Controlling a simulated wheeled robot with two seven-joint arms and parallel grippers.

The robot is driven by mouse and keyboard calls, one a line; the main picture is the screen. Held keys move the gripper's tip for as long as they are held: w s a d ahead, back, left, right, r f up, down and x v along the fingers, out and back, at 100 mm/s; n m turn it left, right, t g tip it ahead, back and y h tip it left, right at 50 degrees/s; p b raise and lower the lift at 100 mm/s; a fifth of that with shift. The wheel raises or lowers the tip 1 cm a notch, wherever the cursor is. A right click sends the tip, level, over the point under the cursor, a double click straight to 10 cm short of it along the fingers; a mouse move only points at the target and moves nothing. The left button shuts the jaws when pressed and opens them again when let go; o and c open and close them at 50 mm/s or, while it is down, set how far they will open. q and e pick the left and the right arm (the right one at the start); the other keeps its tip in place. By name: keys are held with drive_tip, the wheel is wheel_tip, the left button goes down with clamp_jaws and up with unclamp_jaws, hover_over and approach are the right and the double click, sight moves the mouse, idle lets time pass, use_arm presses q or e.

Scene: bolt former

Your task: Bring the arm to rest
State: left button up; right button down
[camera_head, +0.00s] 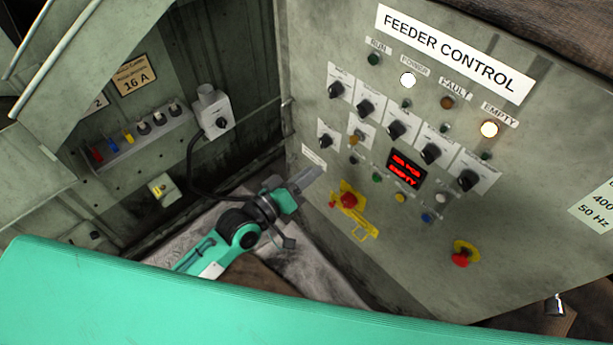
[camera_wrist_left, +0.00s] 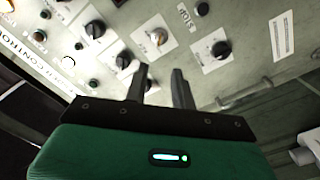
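My left arm comes in from the lower left in the head view. Its gripper (camera_head: 308,180) is in front of the feeder control panel (camera_head: 300,55), left of the red emergency button (camera_head: 348,200). In the left wrist view the two dark fingers of the gripper (camera_wrist_left: 160,78) stand apart with nothing between them, facing the panel's knobs. I cannot tell exactly how far the fingertips are from the panel. My right gripper is not in view.
The panel carries several black knobs (camera_head: 397,131), a red-lit display (camera_head: 406,170) and a lit EMPTY lamp (camera_head: 489,129). A yellow bracket (camera_head: 360,224) surrounds the red button. A second red button (camera_head: 461,259) sits lower right. A cabinet with a grey socket box (camera_head: 214,113) is at left.

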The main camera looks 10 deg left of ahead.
use_arm(q)
drive_tip(key=shift+s+a, duration=0.1)
drive_tip(key=shift+s, duration=0.05)
idle(0.4)
drive_tip(key=s+a+f+g+y, duration=0.2)
drive_tip(key=a+f, duration=0.2)
drive_tip(key=f, duration=0.8)
drive_tip(key=s+a+f+m+g+y, duration=0.1)
drive_tip(key=s+a+f+y, duration=0.2)
drive_tip(key=f, duration=0.9)
drive_tip(key=a+f+g+y, duration=0.2)
drive_tip(key=a+f, duration=0.2)
drive_tip(key=f, duration=0.9)
drive_tip(key=s+a+f+m+g+y, duration=0.15)
drive_tip(key=s+a+f+g, duration=0.3)
drive_tip(key=s+f, duration=0.85)
drive_tip(key=s+a+f+m+g+y, duration=0.1)
drive_tip(key=s+f, duration=0.3)
drive_tip(key=s, duration=0.7)
drive_tip(key=s+a+f+m+g+y, duration=0.1)
drive_tip(key=s+f+g, duration=0.2)
drive_tip(key=s, duration=0.8)
wheel_tip(320, 180, down, 2)
drive_tip(key=shift+s+a+f, duration=0.25)
drive_tip(key=shift+s+a, duration=0.05)
